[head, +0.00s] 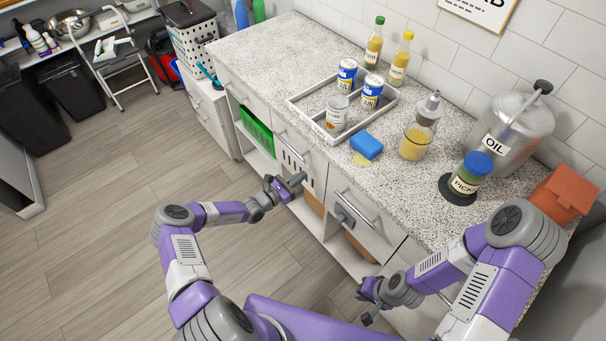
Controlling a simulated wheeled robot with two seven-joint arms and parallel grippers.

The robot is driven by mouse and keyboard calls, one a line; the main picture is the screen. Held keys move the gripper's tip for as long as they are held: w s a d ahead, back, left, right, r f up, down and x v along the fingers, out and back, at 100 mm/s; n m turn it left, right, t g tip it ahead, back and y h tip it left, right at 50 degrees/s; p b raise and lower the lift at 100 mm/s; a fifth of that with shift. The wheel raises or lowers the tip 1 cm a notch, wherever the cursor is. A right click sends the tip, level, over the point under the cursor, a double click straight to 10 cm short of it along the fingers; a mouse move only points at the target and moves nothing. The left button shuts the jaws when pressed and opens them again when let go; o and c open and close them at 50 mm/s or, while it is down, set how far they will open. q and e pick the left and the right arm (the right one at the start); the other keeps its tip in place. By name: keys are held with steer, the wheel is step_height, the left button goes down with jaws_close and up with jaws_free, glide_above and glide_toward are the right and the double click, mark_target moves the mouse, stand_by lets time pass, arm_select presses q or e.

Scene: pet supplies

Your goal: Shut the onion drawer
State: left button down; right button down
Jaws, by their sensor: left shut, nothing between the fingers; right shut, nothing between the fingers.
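The counter's front has a drawer with a long bar handle (358,212) and, to its left, another drawer (288,131) with a similar handle. I see no onion label, so I cannot tell which is the onion drawer, or whether either stands slightly out. My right gripper (366,306) is shut and empty, low in front of the counter, below and to the right of the right drawer.
On the counter (255,65) stand a white tray (309,123) with cans, two bottles, a blue sponge (367,145), a pump jar (416,140), an oil canister (514,130) and a pickle jar (470,178). A green crate (256,129) sits on a shelf below.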

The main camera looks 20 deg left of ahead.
arm_select(q)
steer(key=p+v, duration=0.1)
steer(key=v, duration=1)
steer(key=shift+s+p, duration=0.15)
steer(key=shift+p, duration=0.15)
steer(key=shift+a, duration=0.15)
steer(key=s+d+f+m+g+h, duration=0.1)
steer(key=s+d+m+g, duration=0.4)
steer(key=d, duration=0.3)
steer(key=s+d+f+m+g+h, duration=0.2)
steer(key=s+d+m+g, duration=0.35)
steer(key=d, duration=0.25)
steer(key=s+r+m+g+y, duration=0.1)
steer(key=s+m+g+y, duration=0.3)
steer(key=s+m+y, duration=0.4)
steer(key=s+m, duration=0.5)
steer(key=m, duration=0.3)
steer(key=shift+r+y, duration=0.2)
steer(key=shift+y, duration=0.2)
